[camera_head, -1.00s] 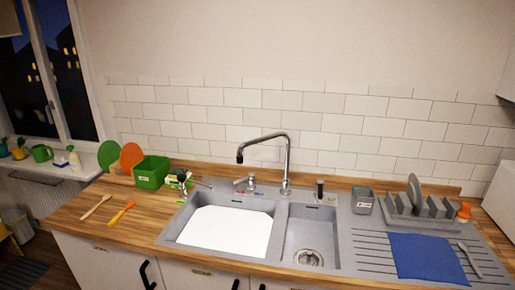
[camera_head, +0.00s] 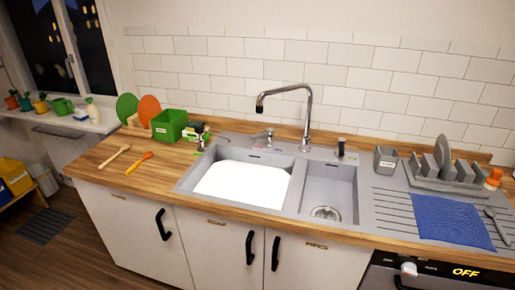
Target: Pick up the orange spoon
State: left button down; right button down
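The orange spoon (camera_head: 139,162) lies flat on the left part of the wooden countertop (camera_head: 96,163). A light wooden spoon (camera_head: 114,157) lies beside it to the left, apart from it. Neither of my grippers shows in the head view, so their state is hidden.
A green bin (camera_head: 169,126) and green and orange round boards (camera_head: 149,110) stand behind the spoons. The sink (camera_head: 186,181) with its tap (camera_head: 309,103) is to the right. A dish rack (camera_head: 440,172) and blue cloth (camera_head: 450,220) lie further right. Counter around the spoons is clear.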

aim_at(148, 154)
jog(key=u, duration=0.25)
jog(key=i+j+u, duration=0.2)
jog(key=u, duration=0.15)
jog(key=i+j+u, duration=0.15)
jog(key=i+u, duration=0.45)
jog(key=u, duration=0.15)
jog(key=i, duration=0.9)
